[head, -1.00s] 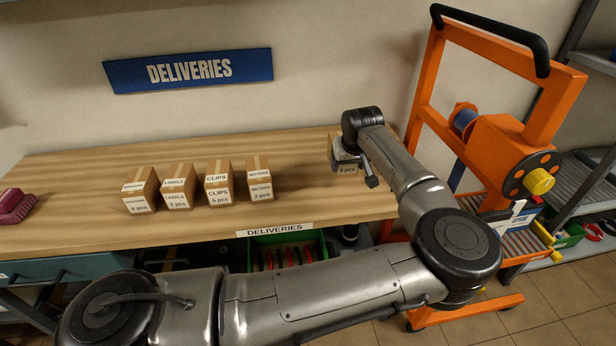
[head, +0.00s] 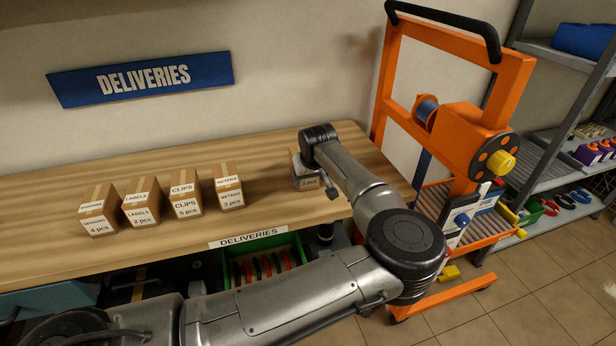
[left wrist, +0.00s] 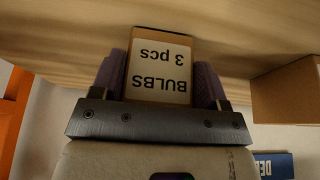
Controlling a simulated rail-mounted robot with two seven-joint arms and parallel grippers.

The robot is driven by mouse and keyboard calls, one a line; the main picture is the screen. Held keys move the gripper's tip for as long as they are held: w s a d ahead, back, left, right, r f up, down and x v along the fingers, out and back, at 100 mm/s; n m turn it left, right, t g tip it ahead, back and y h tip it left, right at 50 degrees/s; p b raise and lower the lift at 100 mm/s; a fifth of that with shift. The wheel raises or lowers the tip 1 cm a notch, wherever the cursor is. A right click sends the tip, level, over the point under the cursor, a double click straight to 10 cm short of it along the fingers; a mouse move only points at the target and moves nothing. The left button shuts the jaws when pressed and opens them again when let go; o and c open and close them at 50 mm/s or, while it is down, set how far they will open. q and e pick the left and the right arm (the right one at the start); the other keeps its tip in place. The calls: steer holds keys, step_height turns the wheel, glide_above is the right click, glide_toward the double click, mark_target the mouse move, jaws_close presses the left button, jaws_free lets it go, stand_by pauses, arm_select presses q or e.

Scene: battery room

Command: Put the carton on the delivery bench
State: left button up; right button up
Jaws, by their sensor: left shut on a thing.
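The carton (left wrist: 160,75), brown with a white label reading "BULBS 3 pcs", is upside down in the left wrist view, between the two purple-padded fingers. My left gripper (left wrist: 161,82) is shut on it. In the head view the carton (head: 306,183) shows at the right end of the wooden delivery bench (head: 270,195), partly hidden by my left wrist. It is at or just over the bench top; I cannot tell whether it touches. My right gripper is not in view.
Several cartons labelled sensors (head: 99,210), labels (head: 142,203), clips (head: 186,193) and meters (head: 228,187) stand in a row to the left on the bench. An orange cart (head: 385,100) stands close to the bench's right end. Bare bench top lies between the meters carton and my gripper.

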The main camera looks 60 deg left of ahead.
arm_select(q)
steer(key=shift+f, duration=0.15)
steer(key=o, duration=1.1)
steer(key=shift+o, duration=0.2)
